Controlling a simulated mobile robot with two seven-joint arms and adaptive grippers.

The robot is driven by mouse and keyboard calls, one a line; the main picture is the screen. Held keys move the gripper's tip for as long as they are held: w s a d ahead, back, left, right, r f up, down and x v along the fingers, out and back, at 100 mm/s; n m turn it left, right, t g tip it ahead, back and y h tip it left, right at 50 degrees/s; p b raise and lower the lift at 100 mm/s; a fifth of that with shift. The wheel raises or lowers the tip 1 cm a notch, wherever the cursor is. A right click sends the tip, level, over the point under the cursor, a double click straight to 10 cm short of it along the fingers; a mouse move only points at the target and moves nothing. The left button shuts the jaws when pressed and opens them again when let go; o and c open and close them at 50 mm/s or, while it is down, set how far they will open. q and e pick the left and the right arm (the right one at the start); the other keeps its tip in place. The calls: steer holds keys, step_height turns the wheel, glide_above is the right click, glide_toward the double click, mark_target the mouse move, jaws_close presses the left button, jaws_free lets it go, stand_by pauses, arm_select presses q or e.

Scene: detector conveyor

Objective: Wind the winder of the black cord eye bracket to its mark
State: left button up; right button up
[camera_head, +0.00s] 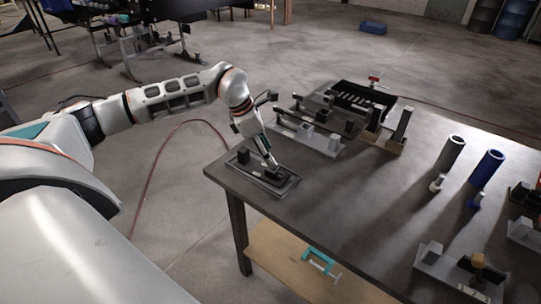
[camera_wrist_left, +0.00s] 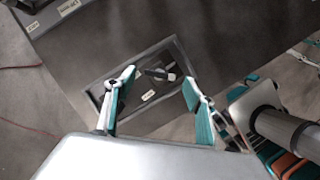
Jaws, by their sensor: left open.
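A dark rectangular tray-like fixture (camera_head: 284,190) sits at the table's near left corner, with a black block (camera_head: 243,156) standing on its left part. I cannot read its labels to confirm it is the black cord eye bracket. In the left wrist view the fixture (camera_wrist_left: 165,47) carries a small dark winder with a light tip (camera_wrist_left: 160,74) and a pale label (camera_wrist_left: 148,96). My left gripper (camera_head: 270,166) points down over the fixture. Its open teal-lined fingers (camera_wrist_left: 158,76) lie on either side of the winder in the picture, apparently above it. The mark is not distinguishable. My right gripper is out of view.
Several brackets on grey plates (camera_head: 320,142) stand behind the fixture, near a black slotted tray (camera_head: 358,97). A grey cylinder (camera_head: 451,154) and a blue cylinder (camera_head: 487,168) stand to the right. The middle of the table (camera_head: 350,205) is clear. A teal clamp (camera_head: 319,258) lies on the lower shelf.

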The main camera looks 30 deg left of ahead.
arm_select(q)
steer(key=shift+x, duration=1.2)
steer(key=c, duration=1.1)
steer(key=shift+n, duration=0.3)
steer(key=n, duration=0.2)
steer(key=n+t+y, duration=0.1)
steer(key=n, duration=0.1)
steer(key=shift+d+y+b, duration=0.1)
steer(key=shift+y+b, duration=0.2)
steer(key=shift+b, duration=0.05)
steer(key=n, duration=0.2)
steer(key=n+y, duration=0.1)
steer(key=n, duration=0.1)
steer(key=shift+d+n+t+y+b, duration=0.1)
steer(key=shift+n+t+y+b, duration=0.2)
steer(key=shift+b, duration=0.1)
